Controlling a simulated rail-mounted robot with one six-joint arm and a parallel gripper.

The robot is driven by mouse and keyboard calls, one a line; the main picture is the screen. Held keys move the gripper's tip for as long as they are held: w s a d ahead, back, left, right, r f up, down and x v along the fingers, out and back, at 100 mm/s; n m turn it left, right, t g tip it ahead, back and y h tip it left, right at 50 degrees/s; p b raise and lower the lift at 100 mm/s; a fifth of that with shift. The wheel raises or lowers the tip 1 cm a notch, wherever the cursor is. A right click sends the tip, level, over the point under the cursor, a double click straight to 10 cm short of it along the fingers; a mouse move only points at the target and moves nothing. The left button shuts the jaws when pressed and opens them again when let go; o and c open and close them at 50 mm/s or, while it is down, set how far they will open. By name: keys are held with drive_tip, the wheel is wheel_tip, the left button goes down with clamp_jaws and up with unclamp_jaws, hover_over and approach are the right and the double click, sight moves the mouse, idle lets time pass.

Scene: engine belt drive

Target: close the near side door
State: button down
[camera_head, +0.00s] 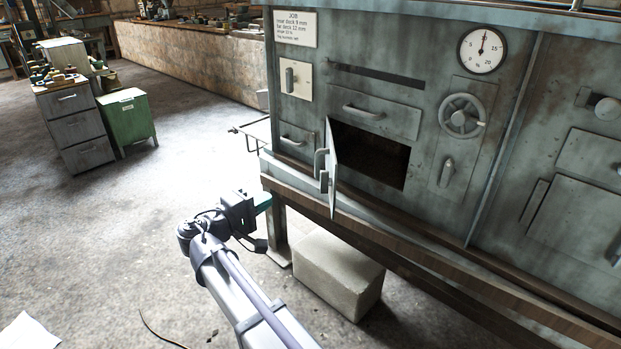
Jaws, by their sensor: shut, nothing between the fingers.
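The small grey-green door (331,172) on the front of the machine stands open, swung out on its left edge. It shows nearly edge-on, with handle-like fittings on its left face. To its right is the dark opening (372,158) in the machine front. My gripper (262,201) is at the end of my arm, left of and a little below the door, near the machine's left front corner. It is apart from the door in the picture. Its fingers are small and partly dark here, shut with nothing between them.
A brown ledge (420,247) runs along the machine's front below the door. A pale stone block (338,272) stands on the floor beneath it. A thin metal rail (250,128) juts out at the machine's left side. The floor to the left is open, up to the grey (82,135) and green (127,121) cabinets.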

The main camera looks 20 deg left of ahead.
drive_tip(key=s+d+x, duration=0.1)
drive_tip(key=d+x, duration=0.1)
drive_tip(key=x, duration=1.1)
drive_tip(key=shift+d+r, duration=0.25)
drive_tip(key=shift+d, duration=0.15)
drive_tip(key=shift+d, duration=0.1)
